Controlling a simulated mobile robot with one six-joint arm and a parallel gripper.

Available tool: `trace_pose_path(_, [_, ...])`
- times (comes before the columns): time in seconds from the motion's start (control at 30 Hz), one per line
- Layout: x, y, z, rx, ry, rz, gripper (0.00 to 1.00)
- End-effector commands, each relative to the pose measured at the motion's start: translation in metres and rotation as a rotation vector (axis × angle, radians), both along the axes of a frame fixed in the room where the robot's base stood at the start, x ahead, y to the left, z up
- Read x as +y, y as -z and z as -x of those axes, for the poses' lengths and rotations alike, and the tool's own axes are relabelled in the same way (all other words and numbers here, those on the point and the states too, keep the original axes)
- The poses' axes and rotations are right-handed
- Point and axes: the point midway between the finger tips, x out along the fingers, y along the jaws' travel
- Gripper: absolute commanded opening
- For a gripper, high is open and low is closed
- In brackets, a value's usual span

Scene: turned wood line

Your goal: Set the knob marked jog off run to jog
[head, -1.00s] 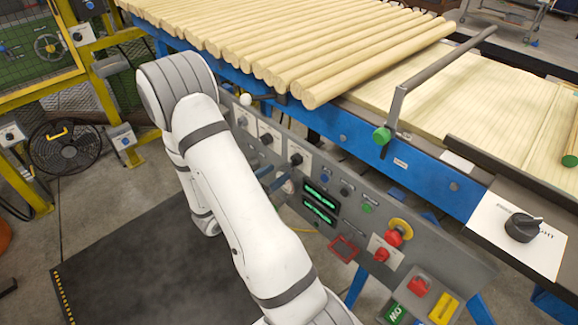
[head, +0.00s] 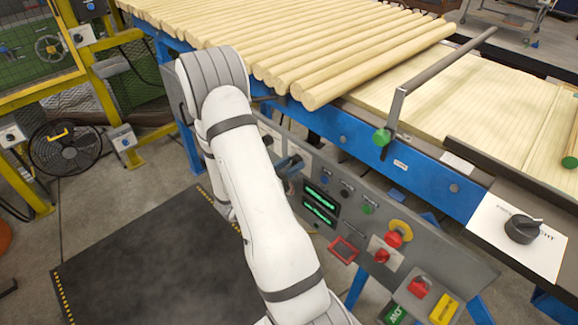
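The grey control panel (head: 452,264) runs along the front of the blue-framed line. My white arm rises from the bottom and covers the panel's upper left part, where knobs on white plates showed earlier. A narrow blue-grey part (head: 289,163) at the arm's right edge, close against the panel, looks like a fingertip of my gripper; most of the gripper is hidden behind the arm. I cannot see whether it is open or touches a knob. No jog, off or run lettering is readable. A separate black knob (head: 522,229) sits on a white plate at the far right.
Green displays (head: 320,205), a red emergency button (head: 394,238) with a yellow collar and other red controls sit on the panel. Wooden rods (head: 350,80) lie above it. A grey bracket with a green knob (head: 381,137) stands at the right. A dark mat (head: 130,260) covers the floor.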

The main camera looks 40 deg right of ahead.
Motion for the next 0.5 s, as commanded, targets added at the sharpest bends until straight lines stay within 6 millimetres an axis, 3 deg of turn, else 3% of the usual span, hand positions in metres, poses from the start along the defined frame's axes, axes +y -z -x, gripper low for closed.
trace_pose_path(0.33, [-0.0002,-0.0001,0.0003,0.0,0.001,0.0,0.09])
trace_pose_path(0.37, [0.0063,0.0,-0.0002,0.0,-0.002,0.0,0.09])
trace_pose_path(0.5, [0.0008,-0.0004,0.0006,0.01,0.001,0.0,0.09])
